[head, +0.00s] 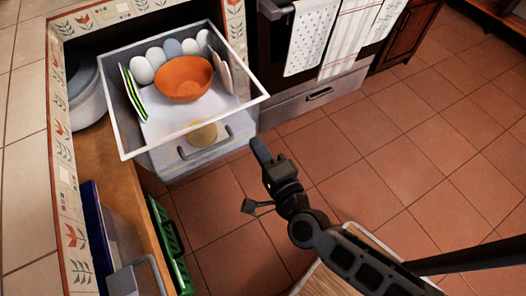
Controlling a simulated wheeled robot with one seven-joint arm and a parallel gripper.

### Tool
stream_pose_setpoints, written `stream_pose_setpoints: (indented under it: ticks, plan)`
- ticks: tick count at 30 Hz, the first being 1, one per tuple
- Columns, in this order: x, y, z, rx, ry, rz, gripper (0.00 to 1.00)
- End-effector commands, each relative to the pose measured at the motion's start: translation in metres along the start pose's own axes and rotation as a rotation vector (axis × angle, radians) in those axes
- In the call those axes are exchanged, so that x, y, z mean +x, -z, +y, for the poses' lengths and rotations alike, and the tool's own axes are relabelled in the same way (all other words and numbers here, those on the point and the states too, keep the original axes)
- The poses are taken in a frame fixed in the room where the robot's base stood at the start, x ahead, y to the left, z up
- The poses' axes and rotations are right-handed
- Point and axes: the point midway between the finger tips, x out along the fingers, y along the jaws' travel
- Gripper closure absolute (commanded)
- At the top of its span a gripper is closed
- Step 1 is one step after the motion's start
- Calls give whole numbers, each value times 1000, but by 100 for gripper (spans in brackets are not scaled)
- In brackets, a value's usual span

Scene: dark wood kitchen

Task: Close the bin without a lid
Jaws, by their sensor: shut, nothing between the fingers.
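A pale, open-topped bin (113,118) is pulled out of the cabinet at the upper left, with no lid over it. It holds an orange bowl (184,80), several white egg-shaped things (141,70) and plates on edge at its sides. A grey bar handle (205,145) is on its front, with a yellowish round shape (202,132) just above. My gripper (260,150) is shut and empty. In the picture it is just right of the bin's front corner, over the floor; the exact gap cannot be told.
A blue panel (97,225), a grey handle (152,272) and a green object (170,243) stand at the lower left. A grey pot-like container (86,92) is left of the bin. An oven with hanging towels (311,38) is behind right. The tiled floor (440,160) at right is clear.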

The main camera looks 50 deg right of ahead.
Motion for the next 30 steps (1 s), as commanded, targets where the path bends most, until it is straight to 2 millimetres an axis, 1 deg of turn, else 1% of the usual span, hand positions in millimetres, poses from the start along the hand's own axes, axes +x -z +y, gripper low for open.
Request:
stream_pose_setpoints:
  ticks: [1,6,12,15,21,30]
  plan:
    - [12,0,-2,1,2,1,100]
    - [46,0,-2,-1,2,1,100]
    - [77,0,-1,-1,1,0,100]
    - [88,0,0,-1,0,0,100]
    - [96,0,0,-1,0,0,100]
    - [96,0,0,-2,-1,0,100]
